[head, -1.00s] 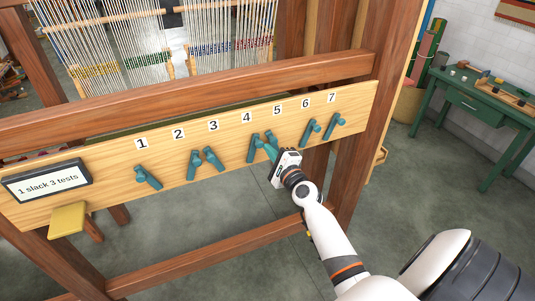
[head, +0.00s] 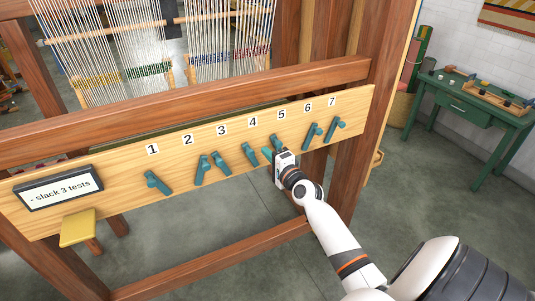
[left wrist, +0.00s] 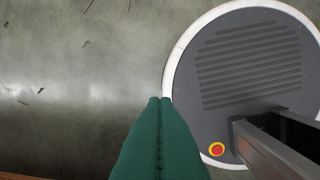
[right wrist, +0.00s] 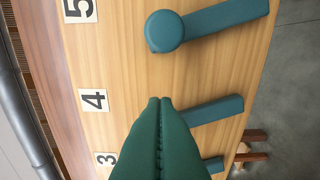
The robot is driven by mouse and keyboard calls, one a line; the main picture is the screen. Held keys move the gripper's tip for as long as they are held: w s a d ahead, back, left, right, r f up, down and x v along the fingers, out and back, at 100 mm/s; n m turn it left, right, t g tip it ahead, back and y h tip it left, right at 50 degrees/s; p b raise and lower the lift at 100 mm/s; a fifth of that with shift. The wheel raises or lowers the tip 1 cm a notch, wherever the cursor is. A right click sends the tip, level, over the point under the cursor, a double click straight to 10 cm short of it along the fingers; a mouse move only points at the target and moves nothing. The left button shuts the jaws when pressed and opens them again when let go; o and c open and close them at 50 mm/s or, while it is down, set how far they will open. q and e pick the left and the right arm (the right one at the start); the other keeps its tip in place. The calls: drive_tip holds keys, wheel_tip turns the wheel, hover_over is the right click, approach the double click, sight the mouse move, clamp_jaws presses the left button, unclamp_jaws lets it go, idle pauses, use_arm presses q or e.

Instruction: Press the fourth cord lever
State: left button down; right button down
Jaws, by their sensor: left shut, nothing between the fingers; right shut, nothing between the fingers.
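The fourth cord lever (head: 250,153) is teal and sits below the number 4 on the wooden board. Its lower end slants down to the right. In the right wrist view this lever (right wrist: 215,109) is partly hidden behind my fingers. My right gripper (head: 267,154) is shut and empty, just right of the fourth lever and below the fifth lever (head: 277,141). I cannot tell whether it touches either. It also shows in the right wrist view (right wrist: 160,101). My left gripper (left wrist: 160,101) is shut and empty over the floor, away from the board.
The board (head: 120,198) carries several other numbered levers. A wooden beam (head: 210,262) crosses low under the board. A green bench (head: 475,110) stands at the right.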

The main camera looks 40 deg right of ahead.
use_arm(q)
drive_tip(key=shift+d+r+p, duration=0.15)
drive_tip(key=shift+r+p, duration=0.25)
drive_tip(key=shift+r, duration=0.1)
use_arm(e)
drive_tip(key=shift+w+a+r+n, duration=0.15)
drive_tip(key=shift+a+n, duration=0.15)
drive_tip(key=shift+a, duration=0.25)
drive_tip(key=shift+w+a+f+n, duration=0.1)
drive_tip(key=shift+a+n, duration=0.2)
drive_tip(key=shift+a, duration=0.25)
use_arm(q)
drive_tip(key=shift+d, duration=0.2)
use_arm(e)
drive_tip(key=shift+r, duration=0.1)
